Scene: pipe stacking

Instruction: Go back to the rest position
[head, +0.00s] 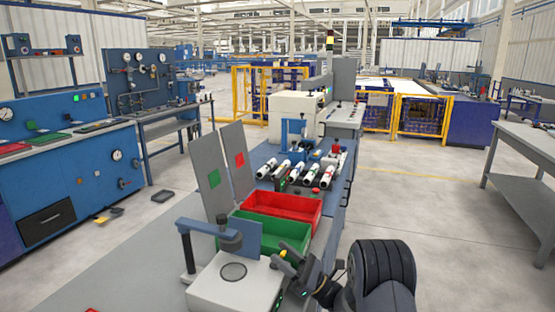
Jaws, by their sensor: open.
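My gripper (287,261) is at the lower middle of the head view, at the end of my dark arm. Its fingers look apart and empty, with yellow on the tips. It is just right of a white test block (225,284) with a round disc on top, and in front of the green bin (275,233). I cannot tell whether it touches either one. Several white pipes (302,172) lie side by side on the blue bench behind the bins.
A red bin (283,206) stands behind the green bin. Grey panels with a green mark (209,180) and a red mark (241,160) stand left of them. A blue clamp post (187,245) rises beside the white block. Open floor (420,215) lies to the right.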

